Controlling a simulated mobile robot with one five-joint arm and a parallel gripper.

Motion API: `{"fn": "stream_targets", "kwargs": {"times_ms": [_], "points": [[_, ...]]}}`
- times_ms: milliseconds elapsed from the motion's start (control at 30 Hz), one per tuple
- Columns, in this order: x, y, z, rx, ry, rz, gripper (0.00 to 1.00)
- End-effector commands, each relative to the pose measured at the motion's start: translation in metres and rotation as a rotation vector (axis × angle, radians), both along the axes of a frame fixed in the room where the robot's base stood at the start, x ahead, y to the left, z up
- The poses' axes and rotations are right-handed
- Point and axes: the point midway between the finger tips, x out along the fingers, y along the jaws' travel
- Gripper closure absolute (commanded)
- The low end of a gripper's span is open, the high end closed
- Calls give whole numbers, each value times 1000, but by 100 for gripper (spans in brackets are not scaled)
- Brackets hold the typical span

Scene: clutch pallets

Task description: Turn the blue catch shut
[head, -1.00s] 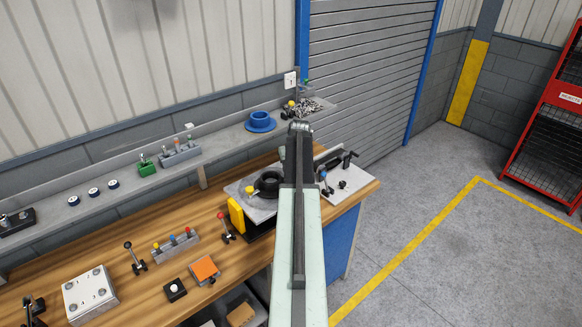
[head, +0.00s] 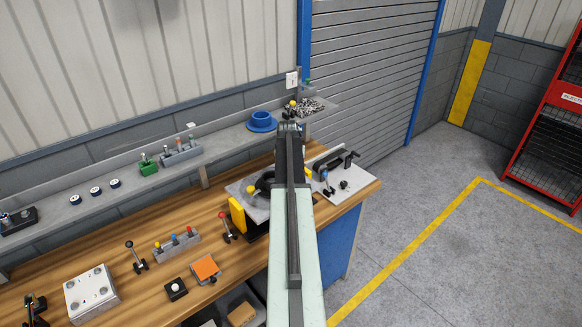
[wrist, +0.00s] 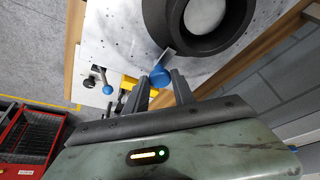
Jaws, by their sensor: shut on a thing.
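The blue catch (wrist: 161,77) shows in the wrist view as a round blue knob on a short flat grey lever. It lies beside the thick black ring (wrist: 228,48) on a metal plate (wrist: 125,25). My gripper (wrist: 159,82) has one finger on each side of the knob and is shut on it. In the head view my arm hides the gripper and the catch. Part of the black ring (head: 265,180) and a yellow knob (head: 251,189) show just left of my arm.
Right of my arm, a white plate (head: 350,190) carries a blue-knobbed lever (head: 325,175) and a black handle. A yellow block (head: 237,214) and a red-knobbed lever (head: 224,225) stand to the left.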

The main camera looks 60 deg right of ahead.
Motion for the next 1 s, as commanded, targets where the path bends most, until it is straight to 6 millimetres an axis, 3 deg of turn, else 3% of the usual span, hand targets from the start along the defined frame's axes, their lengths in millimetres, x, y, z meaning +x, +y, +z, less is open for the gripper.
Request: {"fn": "stream_targets", "kwargs": {"times_ms": [233,267,300,333,733,1000], "points": [[0,0,0,0,1,0,100],[0,0,0,0,1,0,64],[0,0,0,0,1,0,53],[0,0,0,0,1,0,48],[-1,2,6,0,0,1,48],[-8,16,48,0,0,1,48]]}}
